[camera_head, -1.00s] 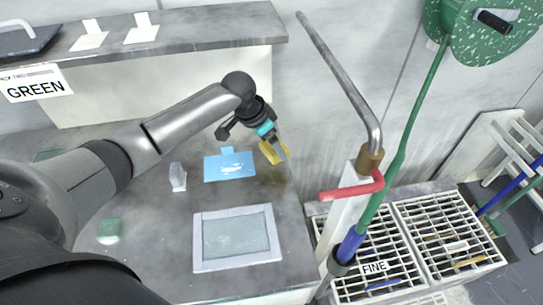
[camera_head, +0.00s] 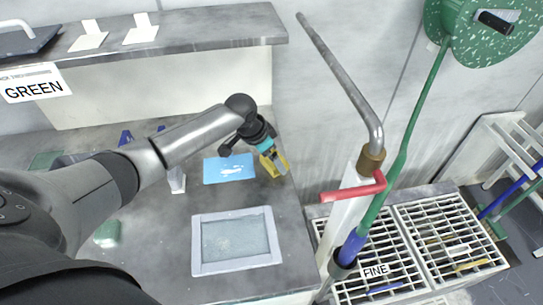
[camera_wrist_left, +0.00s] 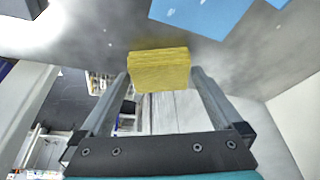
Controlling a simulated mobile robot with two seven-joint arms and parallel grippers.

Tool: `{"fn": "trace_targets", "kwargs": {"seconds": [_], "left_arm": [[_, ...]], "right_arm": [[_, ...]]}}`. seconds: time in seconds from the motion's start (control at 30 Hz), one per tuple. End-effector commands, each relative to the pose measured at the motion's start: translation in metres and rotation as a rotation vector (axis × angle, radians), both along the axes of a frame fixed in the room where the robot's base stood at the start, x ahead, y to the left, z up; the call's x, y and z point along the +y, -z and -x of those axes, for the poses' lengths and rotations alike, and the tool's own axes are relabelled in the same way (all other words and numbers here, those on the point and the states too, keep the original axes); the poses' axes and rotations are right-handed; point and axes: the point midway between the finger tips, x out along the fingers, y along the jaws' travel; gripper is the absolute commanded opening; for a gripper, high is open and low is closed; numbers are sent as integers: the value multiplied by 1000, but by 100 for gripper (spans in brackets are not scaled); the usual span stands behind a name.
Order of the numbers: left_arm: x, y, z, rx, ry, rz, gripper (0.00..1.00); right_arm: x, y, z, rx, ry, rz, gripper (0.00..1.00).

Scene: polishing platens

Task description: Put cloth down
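A yellow folded cloth (camera_wrist_left: 159,71) sits between the fingertips of my left gripper (camera_wrist_left: 160,76) in the left wrist view. Its sides meet both fingers. In the head view my left gripper (camera_head: 275,163) is over the right side of the grey bench (camera_head: 160,255), right of a blue sheet (camera_head: 230,168) with white smears. The yellow cloth (camera_head: 267,166) is partly hidden by the fingers there. I cannot tell whether it touches the bench. My right gripper is not in view.
A grey-framed tray (camera_head: 236,268) lies in front of the gripper. A green block (camera_head: 106,233) is at left. A bent metal pipe with a red lever (camera_head: 353,191) stands right of the bench, beside grated bins (camera_head: 445,243). A shelf (camera_head: 205,28) runs behind.

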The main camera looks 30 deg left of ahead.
Motion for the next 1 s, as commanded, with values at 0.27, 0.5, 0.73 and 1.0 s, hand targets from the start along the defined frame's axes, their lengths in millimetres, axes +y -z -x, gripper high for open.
{"fn": "trace_targets", "kwargs": {"seconds": [0.27, 0.5, 0.73, 1.0], "left_arm": [[2, -12, 2, -2, 0, -1, 100], [10, -53, 16, -3, 0, -1, 100], [17, -93, 31, -1, 1, -2, 100], [20, -114, 39, 1, -1, 1, 100]], "right_arm": [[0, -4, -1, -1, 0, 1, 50], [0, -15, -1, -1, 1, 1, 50], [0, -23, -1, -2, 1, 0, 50], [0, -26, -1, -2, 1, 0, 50]]}}
